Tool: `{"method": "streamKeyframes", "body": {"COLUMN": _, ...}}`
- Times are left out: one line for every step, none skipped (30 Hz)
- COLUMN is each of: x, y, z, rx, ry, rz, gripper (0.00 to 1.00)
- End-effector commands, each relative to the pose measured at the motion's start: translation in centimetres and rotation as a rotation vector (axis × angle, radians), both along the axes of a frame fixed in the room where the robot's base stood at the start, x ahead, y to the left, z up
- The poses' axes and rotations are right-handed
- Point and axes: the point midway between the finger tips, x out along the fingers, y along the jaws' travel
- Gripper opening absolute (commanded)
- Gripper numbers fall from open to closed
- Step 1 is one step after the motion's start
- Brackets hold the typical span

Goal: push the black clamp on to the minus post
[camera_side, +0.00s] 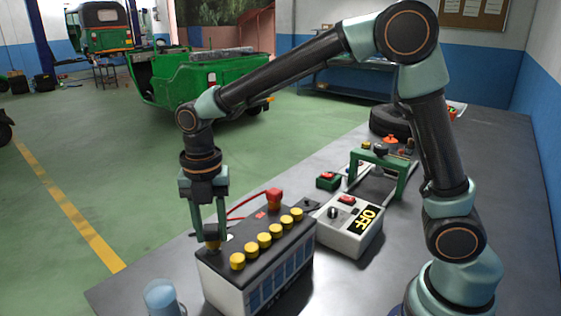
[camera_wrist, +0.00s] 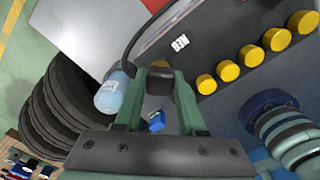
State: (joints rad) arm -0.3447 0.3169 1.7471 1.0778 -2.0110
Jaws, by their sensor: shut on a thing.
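My gripper (camera_side: 212,243) points straight down at the near left corner of the battery (camera_side: 228,284). Its fingers are shut on the black clamp, which shows as a dark block (camera_wrist: 160,76) between the fingertips in the wrist view. A black cable (camera_wrist: 150,27) runs up from the clamp. The NEG label (camera_wrist: 180,43) is on the battery top close to the clamp. The minus post is hidden by the clamp and fingers, so I cannot tell how far the clamp sits on it. A red clamp (camera_side: 274,197) is at the battery's far corner, with a red cable.
Several yellow caps (camera_side: 264,240) line the battery top right of my gripper. A blue bottle (camera_side: 162,298) stands near the table's front left. A grey box marked OFF (camera_side: 352,232) stands right of the battery. A green frame (camera_side: 378,168) and a tyre (camera_side: 390,121) are farther back.

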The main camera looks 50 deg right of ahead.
Motion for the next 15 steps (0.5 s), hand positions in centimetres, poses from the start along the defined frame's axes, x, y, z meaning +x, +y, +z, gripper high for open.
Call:
{"method": "streamKeyframes", "body": {"x": 0.00, "y": 0.00, "z": -0.08, "rx": 0.000, "ry": 0.000, "rz": 0.000, "gripper": 0.00}}
{"method": "streamKeyframes", "body": {"x": 0.00, "y": 0.00, "z": -0.11, "rx": 0.000, "ry": 0.000, "rz": 0.000, "gripper": 0.00}}
{"method": "streamKeyframes", "body": {"x": 0.00, "y": 0.00, "z": -0.16, "rx": 0.000, "ry": 0.000, "rz": 0.000, "gripper": 0.00}}
{"method": "streamKeyframes", "body": {"x": 0.00, "y": 0.00, "z": -0.20, "rx": 0.000, "ry": 0.000, "rz": 0.000, "gripper": 0.00}}
{"method": "streamKeyframes", "body": {"x": 0.01, "y": 0.01, "z": -0.23, "rx": 0.000, "ry": 0.000, "rz": 0.000, "gripper": 0.00}}
{"method": "streamKeyframes", "body": {"x": 0.01, "y": 0.01, "z": -0.28, "rx": 0.001, "ry": -0.001, "rz": 0.000, "gripper": 0.00}}
{"method": "streamKeyframes", "body": {"x": 0.01, "y": 0.00, "z": -0.32, "rx": 0.001, "ry": -0.001, "rz": 0.000, "gripper": 0.00}}
{"method": "streamKeyframes", "body": {"x": 0.01, "y": 0.00, "z": -0.35, "rx": 0.001, "ry": -0.001, "rz": 0.000, "gripper": 0.00}}
{"method": "streamKeyframes", "body": {"x": 0.02, "y": 0.01, "z": -0.40, "rx": 0.001, "ry": -0.001, "rz": 0.000, "gripper": 0.00}}
{"method": "streamKeyframes", "body": {"x": 0.02, "y": 0.01, "z": -0.44, "rx": 0.001, "ry": -0.001, "rz": 0.000, "gripper": 0.00}}
{"method": "streamKeyframes", "body": {"x": 0.02, "y": 0.01, "z": -0.48, "rx": 0.001, "ry": -0.001, "rz": 0.000, "gripper": 0.00}}
{"method": "streamKeyframes", "body": {"x": 0.02, "y": 0.01, "z": -0.52, "rx": 0.001, "ry": -0.001, "rz": 0.000, "gripper": 0.00}}
{"method": "streamKeyframes", "body": {"x": 0.02, "y": 0.01, "z": -0.56, "rx": 0.001, "ry": -0.001, "rz": 0.000, "gripper": 0.00}}
{"method": "streamKeyframes", "body": {"x": 0.02, "y": 0.01, "z": -0.60, "rx": 0.001, "ry": -0.001, "rz": 0.000, "gripper": 0.00}}
{"method": "streamKeyframes", "body": {"x": 0.02, "y": 0.01, "z": -0.65, "rx": 0.001, "ry": -0.001, "rz": 0.000, "gripper": 0.00}}
